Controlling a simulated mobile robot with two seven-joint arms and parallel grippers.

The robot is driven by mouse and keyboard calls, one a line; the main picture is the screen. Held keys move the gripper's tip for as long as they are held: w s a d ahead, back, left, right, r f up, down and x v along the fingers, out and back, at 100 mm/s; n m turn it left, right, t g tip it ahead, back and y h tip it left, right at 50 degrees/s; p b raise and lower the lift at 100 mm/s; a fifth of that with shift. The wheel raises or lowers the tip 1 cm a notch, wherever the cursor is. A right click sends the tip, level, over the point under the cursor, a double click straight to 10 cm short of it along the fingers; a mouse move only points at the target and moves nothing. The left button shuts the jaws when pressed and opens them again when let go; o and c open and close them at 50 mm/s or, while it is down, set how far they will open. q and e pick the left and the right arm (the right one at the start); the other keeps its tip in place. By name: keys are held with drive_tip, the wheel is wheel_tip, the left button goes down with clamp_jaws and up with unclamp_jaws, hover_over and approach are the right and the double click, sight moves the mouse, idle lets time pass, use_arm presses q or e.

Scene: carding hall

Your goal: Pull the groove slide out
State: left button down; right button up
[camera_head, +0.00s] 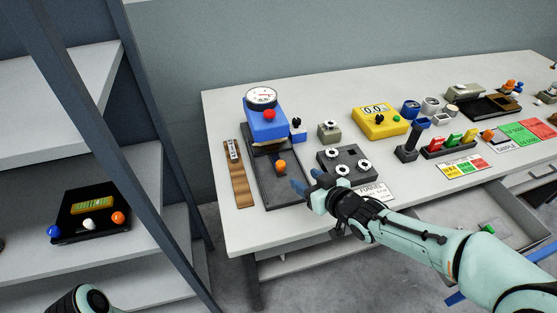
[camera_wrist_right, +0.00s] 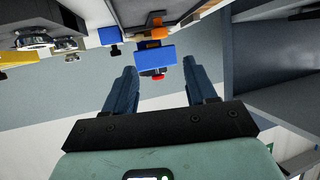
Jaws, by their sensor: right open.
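A blue tester (camera_head: 266,124) with a round dial and a red knob stands on a dark base plate (camera_head: 290,195) at the table's left. An orange knob (camera_head: 280,167) sits on the plate in front of it, seemingly the handle of the groove slide; the slide itself is hard to make out. My right gripper (camera_head: 308,181) is open and empty, to the right of the orange knob and apart from it. In the right wrist view the tester's blue body (camera_wrist_right: 155,55) and an orange part (camera_wrist_right: 158,30) show beyond the open fingers (camera_wrist_right: 160,68). My left gripper is out of view.
A dark block with several round knobs (camera_head: 338,155) stands just behind my right gripper. A wooden strip (camera_head: 237,185) lies left of the plate. A yellow meter (camera_head: 378,122) stands farther right. A drawer (camera_head: 510,212) is open at the table's front; a shelf stands left.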

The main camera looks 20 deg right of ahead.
sight(282, 165)
drive_tip(key=x, duration=1.2)
drive_tip(key=shift+w+f, duration=0.1)
drive_tip(key=shift+w, duration=0.1)
clamp_jaws()
